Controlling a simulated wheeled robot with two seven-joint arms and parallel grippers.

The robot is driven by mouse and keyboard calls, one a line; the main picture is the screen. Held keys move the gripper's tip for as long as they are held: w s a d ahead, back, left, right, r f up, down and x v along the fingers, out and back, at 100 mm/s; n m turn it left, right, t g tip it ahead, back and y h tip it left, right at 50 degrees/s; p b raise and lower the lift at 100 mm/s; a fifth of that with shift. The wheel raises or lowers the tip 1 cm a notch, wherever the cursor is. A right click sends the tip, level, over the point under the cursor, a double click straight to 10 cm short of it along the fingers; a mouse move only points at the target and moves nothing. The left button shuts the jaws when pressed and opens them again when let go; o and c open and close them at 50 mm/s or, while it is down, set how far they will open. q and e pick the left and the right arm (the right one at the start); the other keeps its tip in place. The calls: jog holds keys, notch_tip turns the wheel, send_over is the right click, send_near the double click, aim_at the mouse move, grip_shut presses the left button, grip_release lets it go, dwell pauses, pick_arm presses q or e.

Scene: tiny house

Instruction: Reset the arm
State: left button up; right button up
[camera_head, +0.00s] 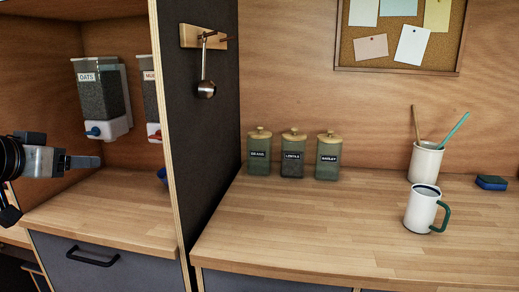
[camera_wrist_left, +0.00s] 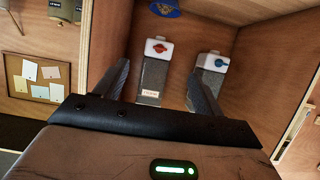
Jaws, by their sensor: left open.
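My left gripper (camera_head: 88,161) comes in from the left edge of the head view, in front of the left alcove. In the left wrist view the left gripper (camera_wrist_left: 160,85) has its two fingers spread apart, with nothing held between them. It is open and empty. The wrist picture is turned, with the dispensers upside down beyond the fingers. My right gripper is in neither view.
An oats dispenser (camera_head: 100,97) and a second dispenser (camera_head: 152,95) hang in the alcove. A dark divider panel (camera_head: 205,140) stands right of it. Several canisters, a white mug (camera_head: 420,208) and a utensil cup (camera_head: 424,163) stand on the right counter (camera_head: 330,230).

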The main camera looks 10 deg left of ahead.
pick_arm(q)
jog(key=w+d+f+g, duration=0.1)
jog(key=d+f, duration=0.1)
jog(key=f, duration=0.6)
jog(key=w+d+f, duration=0.1)
jog(key=d+f, duration=0.2)
jog(key=f, duration=0.6)
jog(key=s+d+f+m+g+h, duration=0.1)
jog(key=s+d+f, duration=0.2)
jog(key=f, duration=0.4)
jog(key=s+d+f, duration=0.3)
jog(key=d+f, duration=0.1)
jog(key=f, duration=0.3)
jog(key=s+d+f+g, duration=0.1)
jog(key=s+d+f, duration=1)
jog(key=s+d, duration=0.2)
jog(key=shift+s+d+m+h, duration=0.3)
jog(key=shift+s+d+h, duration=0.1)
jog(key=shift+s, duration=0.4)
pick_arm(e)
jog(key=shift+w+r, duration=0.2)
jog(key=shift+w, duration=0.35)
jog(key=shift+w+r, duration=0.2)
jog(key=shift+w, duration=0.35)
pick_arm(q)
jog(key=shift+f, duration=0.1)
jog(key=shift+a, duration=0.1)
